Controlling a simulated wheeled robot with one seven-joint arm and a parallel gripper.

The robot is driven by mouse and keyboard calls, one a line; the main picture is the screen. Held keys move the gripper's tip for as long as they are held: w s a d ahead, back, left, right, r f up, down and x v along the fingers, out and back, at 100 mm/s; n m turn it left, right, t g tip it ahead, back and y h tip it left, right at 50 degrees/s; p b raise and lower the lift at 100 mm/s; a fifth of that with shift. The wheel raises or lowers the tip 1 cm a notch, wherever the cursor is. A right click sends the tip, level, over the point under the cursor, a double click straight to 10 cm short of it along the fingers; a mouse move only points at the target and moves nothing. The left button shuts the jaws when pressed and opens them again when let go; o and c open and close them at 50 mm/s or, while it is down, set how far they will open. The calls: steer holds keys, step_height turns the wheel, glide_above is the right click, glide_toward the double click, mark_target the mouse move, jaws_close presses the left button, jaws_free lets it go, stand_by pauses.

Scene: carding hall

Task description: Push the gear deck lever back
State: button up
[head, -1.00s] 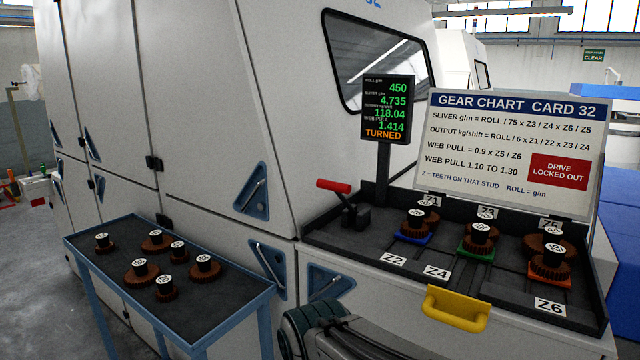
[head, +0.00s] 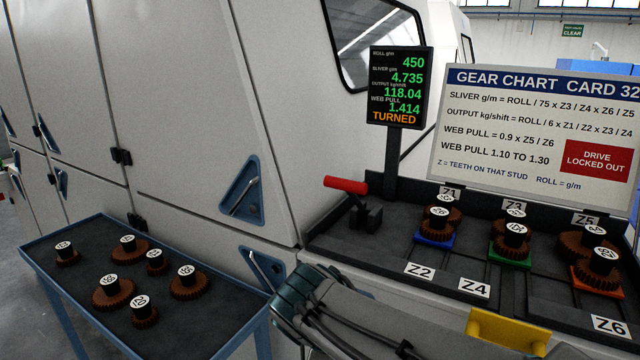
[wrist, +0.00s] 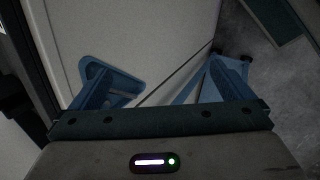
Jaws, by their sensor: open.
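The gear deck lever (head: 346,186) has a red grip and a black stem on a black base, at the left end of the dark gear deck (head: 400,246). Its stem leans, with the grip toward the upper left in the head view. My arm crosses the bottom of the head view, below the lever, and no gripper fingers show there. In the wrist view my gripper (wrist: 166,84) is open, with nothing between its fingers. It faces the pale machine panel and floor. The lever is not seen in the wrist view, and I see no contact with it.
A blue side table (head: 66,307) with several gears stands at left. Gears sit on coloured pads along the deck, with a yellow handle (head: 506,331) at its front. The display (head: 399,88) reads TURNED; the gear chart (head: 540,125) says DRIVE LOCKED OUT.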

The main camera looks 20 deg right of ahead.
steer(key=w+d+r+n+t+h, duration=0.3)
steer(key=w+r+n+h, duration=0.15)
steer(key=r+n, duration=0.35)
steer(key=n+t+h, duration=0.3)
steer(key=n+t, duration=0.4)
steer(key=n, duration=0.5)
glide_toward(351, 183)
steer(key=w+f, duration=0.1)
steer(key=f, duration=0.1)
steer(key=x, duration=1.3)
steer(key=shift+a, duration=0.1)
steer(key=c, duration=1.1)
steer(key=shift+w+r+m+p, duration=0.1)
steer(key=shift+m+p, duration=0.2)
steer(key=shift+p, duration=0.05)
steer(key=shift+c, duration=0.2)
